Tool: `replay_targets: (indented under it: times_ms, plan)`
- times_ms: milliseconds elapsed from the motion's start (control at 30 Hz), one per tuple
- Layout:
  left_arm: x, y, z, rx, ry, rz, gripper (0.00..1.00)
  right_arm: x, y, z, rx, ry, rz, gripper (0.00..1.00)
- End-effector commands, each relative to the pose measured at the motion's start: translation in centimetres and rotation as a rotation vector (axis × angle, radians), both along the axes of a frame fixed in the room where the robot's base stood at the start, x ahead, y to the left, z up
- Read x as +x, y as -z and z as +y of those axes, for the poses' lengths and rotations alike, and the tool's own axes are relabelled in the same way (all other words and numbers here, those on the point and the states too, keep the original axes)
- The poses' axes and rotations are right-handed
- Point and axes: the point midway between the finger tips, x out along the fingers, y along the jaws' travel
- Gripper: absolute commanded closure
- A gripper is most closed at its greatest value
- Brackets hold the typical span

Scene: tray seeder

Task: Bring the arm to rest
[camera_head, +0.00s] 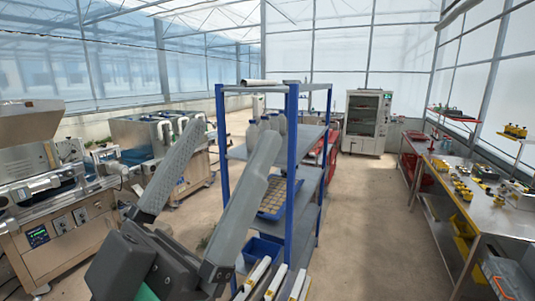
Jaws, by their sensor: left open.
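My left gripper (229,135) is large in the lower left foreground, with its two long grey fingers pointing up and spread wide apart. It is open, and nothing shows between the fingers. The fingers overlap the view of the blue-framed shelf rack (290,200) behind them, and I cannot tell how far apart they and the rack are. My right gripper is not in view.
The rack holds bottles (282,124), a cell tray (275,200) and a blue bin (262,250). A machine with a control panel (38,237) stands left. A metal workbench (490,215) with yellow items stands right. Clear floor (370,220) lies between rack and bench.

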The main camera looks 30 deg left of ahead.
Motion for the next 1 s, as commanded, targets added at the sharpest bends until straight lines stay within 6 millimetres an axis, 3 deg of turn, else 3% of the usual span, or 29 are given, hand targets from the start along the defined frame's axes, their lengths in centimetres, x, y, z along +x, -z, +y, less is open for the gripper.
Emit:
replay_targets:
  times_ms: [167,500,600,700,1000]
  plan:
    - [0.0,-6.1,0.1,-0.001,-0.001,-0.001,0.00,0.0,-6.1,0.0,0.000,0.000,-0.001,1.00]
    - [0.0,-22.9,0.1,-0.002,-0.001,-0.001,0.00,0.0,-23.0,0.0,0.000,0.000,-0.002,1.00]
    - [0.0,-26.0,0.1,-0.002,-0.001,-0.001,0.00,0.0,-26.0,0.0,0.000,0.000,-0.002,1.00]
    - [0.0,-27.1,0.1,-0.002,-0.001,-0.001,0.00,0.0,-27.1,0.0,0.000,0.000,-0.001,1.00]
    - [0.1,-26.5,0.1,-0.001,-0.001,0.001,0.00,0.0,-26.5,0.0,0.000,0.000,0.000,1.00]
